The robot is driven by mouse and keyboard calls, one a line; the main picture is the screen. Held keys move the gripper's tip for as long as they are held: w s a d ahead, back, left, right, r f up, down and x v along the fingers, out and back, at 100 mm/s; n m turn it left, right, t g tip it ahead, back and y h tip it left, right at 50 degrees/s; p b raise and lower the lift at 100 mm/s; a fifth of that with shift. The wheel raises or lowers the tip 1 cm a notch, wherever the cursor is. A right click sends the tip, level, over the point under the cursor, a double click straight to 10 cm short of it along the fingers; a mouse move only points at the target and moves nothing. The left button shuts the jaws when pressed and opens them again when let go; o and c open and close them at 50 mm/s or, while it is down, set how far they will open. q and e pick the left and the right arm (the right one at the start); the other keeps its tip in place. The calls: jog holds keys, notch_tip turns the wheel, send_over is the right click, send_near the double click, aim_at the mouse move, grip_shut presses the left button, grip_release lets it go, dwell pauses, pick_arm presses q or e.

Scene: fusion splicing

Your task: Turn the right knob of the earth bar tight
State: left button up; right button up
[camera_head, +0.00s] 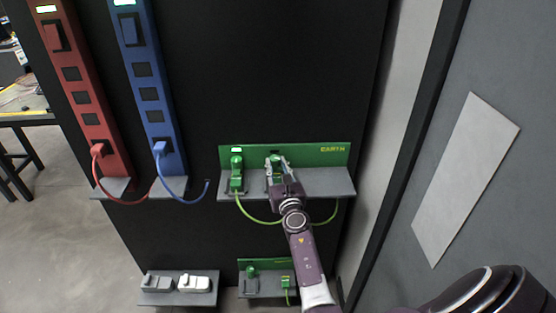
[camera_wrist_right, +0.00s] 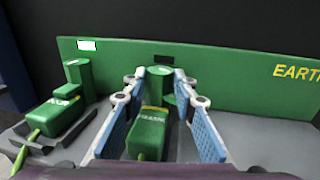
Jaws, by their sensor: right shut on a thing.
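The green earth bar (camera_head: 305,153) is mounted on the dark panel above a grey shelf, with "EARTH" lettered at its right end. Its right knob (camera_wrist_right: 161,84) is an upright green cylinder behind a green plug (camera_wrist_right: 147,131). My right gripper (camera_head: 278,161) reaches up from below and is shut on the right knob, with one fingertip at each side of it. In the wrist view its blue pads also flank the plug. The left knob (camera_wrist_right: 77,77) stands apart, behind another green plug (camera_wrist_right: 58,115). My left gripper is not in view.
A lit white indicator (camera_wrist_right: 87,45) is above the left knob; the one above the right knob (camera_wrist_right: 163,60) looks dark. Red (camera_head: 75,85) and blue (camera_head: 147,85) bars with cables are at left. A smaller green unit (camera_head: 262,268) and a grey shelf (camera_head: 178,298) are below.

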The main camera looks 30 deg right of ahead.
jog(key=shift+w+a+f+m+g+h, duration=0.15)
jog(key=shift+m+g+h, duration=0.25)
jog(key=shift+m+h, duration=0.3)
jog(key=shift+s+a+r+m+g+h, duration=0.15)
jog(key=shift+m+g+h, duration=0.3)
jog(key=shift+h, duration=0.45)
jog(key=shift+w+m+h, duration=0.1)
jog(key=shift+m+h, duration=0.15)
jog(key=shift+h, duration=0.05)
